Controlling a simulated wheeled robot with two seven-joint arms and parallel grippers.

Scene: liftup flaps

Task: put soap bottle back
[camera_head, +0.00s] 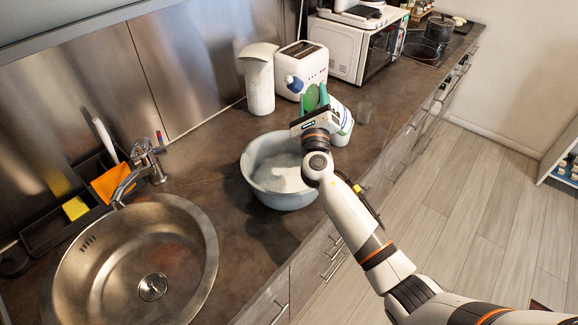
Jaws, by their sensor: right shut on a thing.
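My right gripper (315,100) has green fingers and is raised above the counter, just behind the grey basin. It is shut on what looks like the soap bottle (294,83), a small blue shape with a pale tip to the left of the fingers. The bottle shows in front of the white toaster, tilted to the left; the fingers hide part of it. My left gripper is not in the view.
The grey basin (282,187) stands on the dark counter (238,231) right of the round steel sink (190,273). A white pitcher-like container (260,85), the toaster (301,59) and a microwave (345,47) stand behind. A white tub (342,134) is beside my gripper.

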